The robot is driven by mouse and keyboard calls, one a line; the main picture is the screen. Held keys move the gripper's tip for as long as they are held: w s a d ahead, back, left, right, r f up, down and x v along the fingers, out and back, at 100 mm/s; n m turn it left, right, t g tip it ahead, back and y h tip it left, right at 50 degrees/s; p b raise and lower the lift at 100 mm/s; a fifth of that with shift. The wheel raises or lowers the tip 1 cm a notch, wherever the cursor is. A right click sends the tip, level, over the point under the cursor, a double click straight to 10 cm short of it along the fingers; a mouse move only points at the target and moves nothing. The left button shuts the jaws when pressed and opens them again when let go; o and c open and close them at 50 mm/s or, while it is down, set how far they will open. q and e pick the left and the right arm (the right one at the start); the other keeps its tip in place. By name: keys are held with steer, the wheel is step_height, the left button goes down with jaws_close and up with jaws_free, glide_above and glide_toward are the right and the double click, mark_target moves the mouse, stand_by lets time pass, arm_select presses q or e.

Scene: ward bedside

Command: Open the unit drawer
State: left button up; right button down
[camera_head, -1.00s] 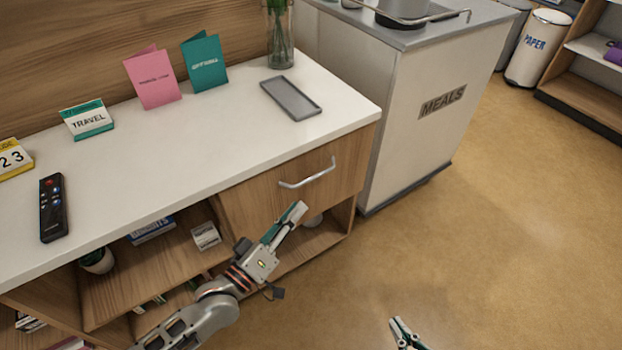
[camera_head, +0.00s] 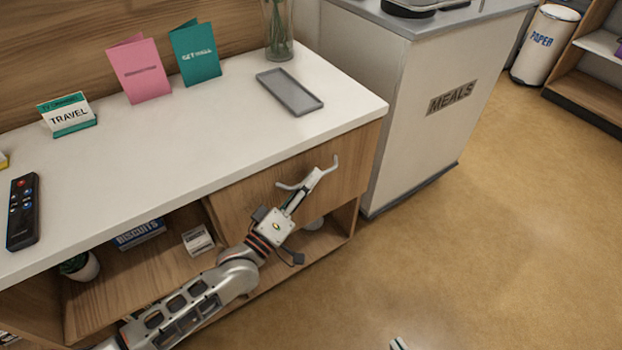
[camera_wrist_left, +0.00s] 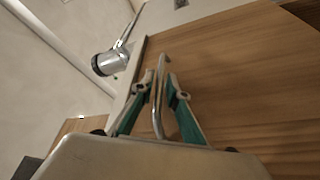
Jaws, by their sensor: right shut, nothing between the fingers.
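The unit drawer (camera_head: 353,172) has a wood front under the white top, at the right end of the unit, and looks shut. Its curved metal handle (camera_head: 288,186) is partly hidden by my left gripper (camera_head: 315,180) in the head view. In the left wrist view the handle (camera_wrist_left: 157,112) runs between the two green-sided fingers of my left gripper (camera_wrist_left: 159,92), with a small gap at each side. The fingers are open around the bar. My right gripper (camera_head: 398,344) shows only its tip at the bottom edge, low over the floor; it is shut and empty.
The white top (camera_head: 225,135) carries a grey tray (camera_head: 289,92), cards, a remote (camera_head: 22,212) and a glass vase (camera_head: 278,35). Open shelves with a biscuits box (camera_head: 138,234) lie left of the drawer. A meals cart (camera_head: 410,130) stands close at right. The floor in front is clear.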

arm_select(q)
steer(key=shift+w+d, duration=0.15)
arm_select(e)
steer(key=shift+w+r, duration=0.1)
steer(key=shift+r, duration=0.05)
arm_select(q)
jaws_close()
arm_select(e)
steer(key=shift+a, duration=0.1)
steer(key=shift+w, duration=0.1)
